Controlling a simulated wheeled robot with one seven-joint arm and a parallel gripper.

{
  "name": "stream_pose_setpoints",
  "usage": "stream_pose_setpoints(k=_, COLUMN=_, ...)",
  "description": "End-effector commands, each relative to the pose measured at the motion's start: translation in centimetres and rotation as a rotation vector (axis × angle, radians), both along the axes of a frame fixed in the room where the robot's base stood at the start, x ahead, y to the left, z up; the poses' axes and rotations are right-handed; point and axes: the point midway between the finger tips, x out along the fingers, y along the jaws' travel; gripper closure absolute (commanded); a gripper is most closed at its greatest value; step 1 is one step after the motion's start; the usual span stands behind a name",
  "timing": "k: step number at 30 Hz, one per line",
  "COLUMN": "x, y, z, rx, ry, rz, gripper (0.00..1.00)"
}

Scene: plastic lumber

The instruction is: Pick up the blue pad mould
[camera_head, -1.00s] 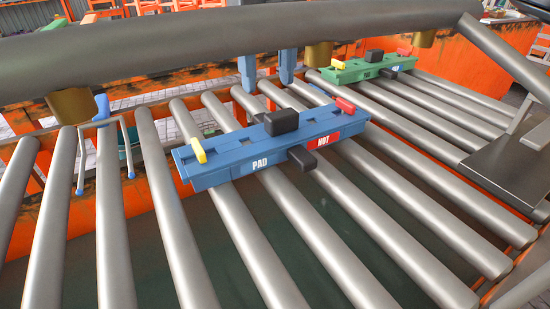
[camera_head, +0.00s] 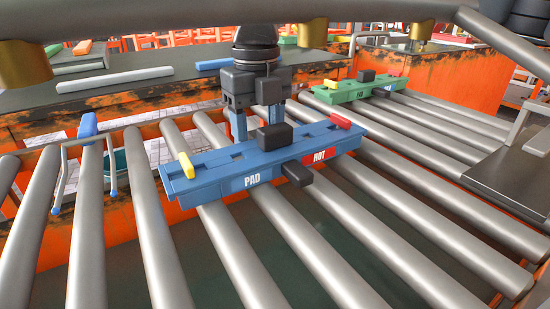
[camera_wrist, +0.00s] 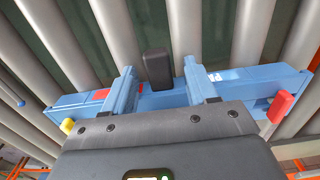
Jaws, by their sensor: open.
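The blue pad mould (camera_head: 222,178) lies across the grey rollers, marked PAD and HOT. It has a black block on top, a black handle at the front, a yellow tab at left and a red tab at right. My gripper (camera_head: 257,127) points down at the mould's far side, behind the black block, with its fingers apart. In the wrist view the mould (camera_wrist: 247,84) spans the picture, and the two blue fingers are over it on either side of the black block (camera_wrist: 158,70). Whether the fingers touch the mould is unclear.
A green mould (camera_head: 345,94) lies on the rollers further back right. A bent metal handle with blue ends (camera_head: 87,125) stands at left. A dark worktop (camera_head: 130,92) with bars is behind. A grey plate (camera_head: 510,180) is at the right edge.

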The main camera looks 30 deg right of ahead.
Motion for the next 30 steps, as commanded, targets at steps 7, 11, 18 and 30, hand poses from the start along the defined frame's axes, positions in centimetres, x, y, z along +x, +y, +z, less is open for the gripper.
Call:
stream_pose_setpoints(k=7, x=-0.01, y=0.01, z=0.02, rx=0.000, ry=0.000, rz=0.000, gripper=0.63)
stream_pose_setpoints(k=11, x=-0.01, y=0.01, z=0.01, rx=0.000, ry=0.000, rz=0.000, gripper=0.75)
stream_pose_setpoints(k=18, x=-0.01, y=0.02, z=0.02, rx=0.000, ry=0.000, rz=0.000, gripper=0.98)
stream_pose_setpoints(k=30, x=-0.02, y=0.04, z=0.01, rx=0.001, ry=0.000, rz=0.000, gripper=1.00)
